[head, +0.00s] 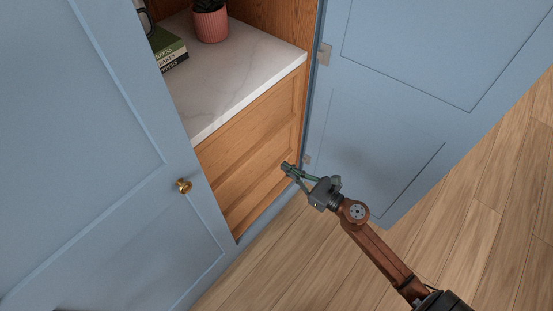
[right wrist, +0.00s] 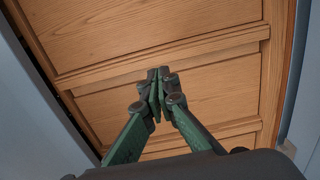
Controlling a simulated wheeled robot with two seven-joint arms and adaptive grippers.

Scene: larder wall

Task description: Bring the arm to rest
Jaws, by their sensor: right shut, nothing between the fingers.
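My right gripper (head: 287,168) reaches in from the lower right, in front of the wooden drawers (head: 258,140) of the larder. Its fingers are shut with nothing between them. In the right wrist view the green fingers (right wrist: 158,75) meet at their tips, over the ledge between two wooden drawer fronts (right wrist: 150,30). I cannot tell whether the tips touch the wood. My left gripper is not in view.
A blue door (head: 90,130) with a brass knob (head: 184,186) covers the left. Another blue door (head: 400,100) stands open at right. A marble shelf (head: 245,75) holds books (head: 168,50) and a pink plant pot (head: 210,25). The wooden floor (head: 480,230) at right is clear.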

